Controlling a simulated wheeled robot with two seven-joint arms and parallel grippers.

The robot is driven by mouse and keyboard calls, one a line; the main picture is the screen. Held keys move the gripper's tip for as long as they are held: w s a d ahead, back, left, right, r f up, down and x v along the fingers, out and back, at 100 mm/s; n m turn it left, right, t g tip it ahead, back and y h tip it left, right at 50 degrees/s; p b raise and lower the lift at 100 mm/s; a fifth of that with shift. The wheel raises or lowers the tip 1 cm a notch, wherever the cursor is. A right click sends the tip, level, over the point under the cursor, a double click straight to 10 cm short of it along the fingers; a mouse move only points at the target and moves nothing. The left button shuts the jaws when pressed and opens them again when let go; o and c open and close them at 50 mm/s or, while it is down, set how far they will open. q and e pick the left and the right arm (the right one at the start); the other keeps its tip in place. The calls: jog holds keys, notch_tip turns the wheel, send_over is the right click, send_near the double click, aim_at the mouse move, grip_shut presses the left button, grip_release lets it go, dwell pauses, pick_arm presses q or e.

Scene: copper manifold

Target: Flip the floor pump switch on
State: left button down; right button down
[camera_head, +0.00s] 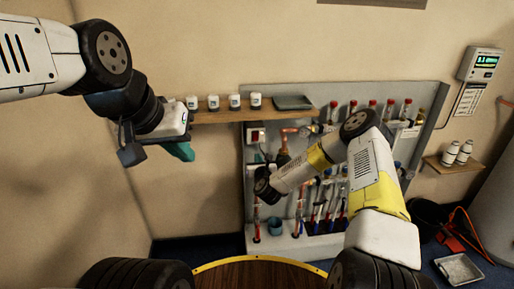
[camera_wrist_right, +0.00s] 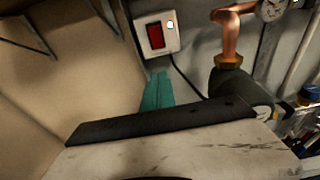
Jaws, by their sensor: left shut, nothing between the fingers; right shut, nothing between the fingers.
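The floor pump switch (camera_head: 257,135) is a white box with a dark red rocker, on the left part of the grey manifold panel (camera_head: 432,100). In the right wrist view the switch (camera_wrist_right: 155,35) shows close up, with a small bright white dot beside its rocker. My right gripper (camera_wrist_right: 157,92) has its teal fingers shut and empty, just below the switch in that view; I cannot tell whether they touch it. In the head view its fingertips are hard to make out. My left gripper (camera_head: 182,152) is shut and empty, left of the panel and below the shelf.
A wooden shelf (camera_head: 225,116) carries several white jars and a grey tray (camera_head: 294,102). Copper pipe (camera_wrist_right: 232,35) and a dark pump-like body (camera_wrist_right: 235,88) lie right of the switch. A round wooden table (camera_head: 260,275) stands in front.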

jog(key=s, duration=0.4)
jog(key=shift+s+d+f, duration=0.35)
jog(key=shift+s+f, duration=0.05)
jog(key=s+d+r+n+g+y, duration=0.1)
jog(key=s+d+r+n+g, duration=0.2)
jog(key=r+n, duration=0.75)
jog(key=s+r+n+g+y, duration=0.1)
jog(key=s+r+n+g, duration=0.3)
jog(key=r+n, duration=0.7)
jog(key=s+d+r+n+g, duration=0.1)
jog(key=s+d+r+n, duration=0.2)
jog(key=s, duration=0.7)
jog(key=s+d+r+n+g+h, duration=0.1)
jog(key=s+d+r+n, duration=0.2)
jog(key=s+n, duration=0.3)
jog(key=s+d+r+n+h, duration=0.1)
jog(key=s+d+r+n, duration=0.3)
jog(key=s, duration=1.1)
jog(key=shift+s+r+g, duration=0.2)
jog(key=shift+r+g, duration=0.2)
jog(key=shift+r, duration=0.15)
